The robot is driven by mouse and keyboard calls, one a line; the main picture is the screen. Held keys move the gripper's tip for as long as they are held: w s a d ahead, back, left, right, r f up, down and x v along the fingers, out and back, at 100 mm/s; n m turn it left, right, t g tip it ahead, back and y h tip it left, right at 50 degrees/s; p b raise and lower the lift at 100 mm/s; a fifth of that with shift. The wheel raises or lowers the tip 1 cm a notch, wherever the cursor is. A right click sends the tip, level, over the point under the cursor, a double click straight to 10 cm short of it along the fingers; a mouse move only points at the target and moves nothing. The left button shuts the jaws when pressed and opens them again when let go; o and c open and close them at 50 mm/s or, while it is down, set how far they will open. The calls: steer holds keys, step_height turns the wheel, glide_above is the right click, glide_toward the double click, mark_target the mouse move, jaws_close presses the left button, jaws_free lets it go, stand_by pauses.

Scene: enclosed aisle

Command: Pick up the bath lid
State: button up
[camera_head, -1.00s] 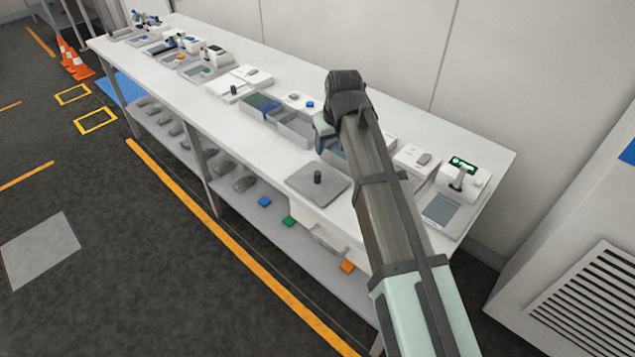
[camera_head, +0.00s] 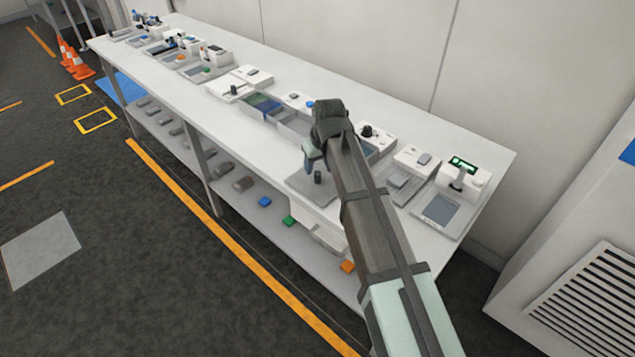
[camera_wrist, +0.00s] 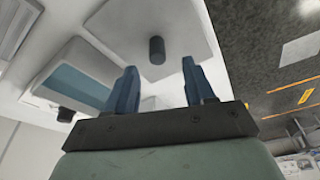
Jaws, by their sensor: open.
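The bath lid (camera_head: 299,187) is a flat grey square plate with a dark upright knob (camera_head: 317,177) at its middle. It lies flat near the front edge of the white bench. My gripper (camera_head: 311,163) is above the lid, close to the knob, and hides part of the lid's back side. In the wrist view the lid (camera_wrist: 185,22) and its knob (camera_wrist: 156,50) show beyond the two blue fingers. My gripper (camera_wrist: 162,85) is open and empty, with the knob between the fingers in that picture but apart from them.
A white unit with a blue inset (camera_wrist: 82,84) stands beside the lid. Grey bins (camera_head: 292,126) are behind to the left. A scale with a green display (camera_head: 441,208) stands at the right end. The lower shelf (camera_head: 240,208) holds small coloured blocks.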

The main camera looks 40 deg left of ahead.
mark_target(318, 173)
steer(key=shift+x, duration=2.6)
steer(key=shift+w+d, duration=0.1)
steer(key=shift+d, duration=0.05)
jaws_close()
